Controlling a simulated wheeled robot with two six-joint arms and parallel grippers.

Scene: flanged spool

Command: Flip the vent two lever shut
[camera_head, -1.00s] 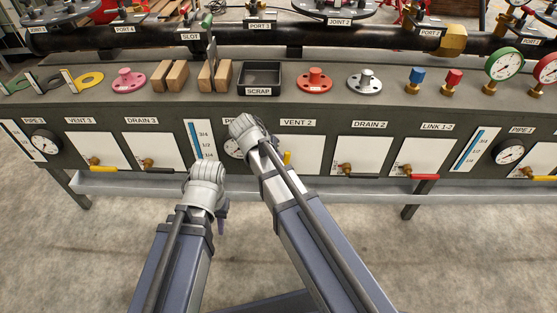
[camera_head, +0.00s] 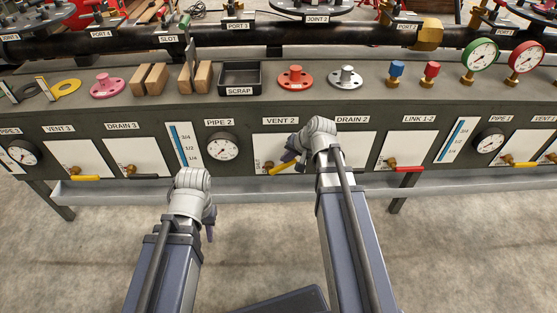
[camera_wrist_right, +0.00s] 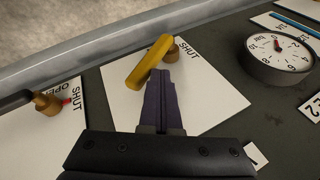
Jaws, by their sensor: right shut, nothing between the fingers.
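The vent two lever is a yellow handle (camera_head: 285,167) on a brass valve on the white panel under the VENT 2 label (camera_head: 281,121). It points right and slightly upward. In the right wrist view the yellow lever (camera_wrist_right: 148,62) lies at the fingertips, with SHUT printed beside its valve (camera_wrist_right: 172,52). My right gripper (camera_head: 289,157) is shut and empty at the lever; its tips (camera_wrist_right: 160,76) appear against or very near the handle, contact unclear. My left gripper (camera_head: 210,234) hangs below the console front, away from the lever; its jaw opening is not clear.
A PIPE 2 gauge (camera_head: 222,146) is left of the panel. The DRAIN 2 panel (camera_head: 358,150) is to the right, partly covered by my right arm; its black lever (camera_wrist_right: 14,100) shows in the wrist view. A grey rail (camera_head: 255,188) runs below the panels.

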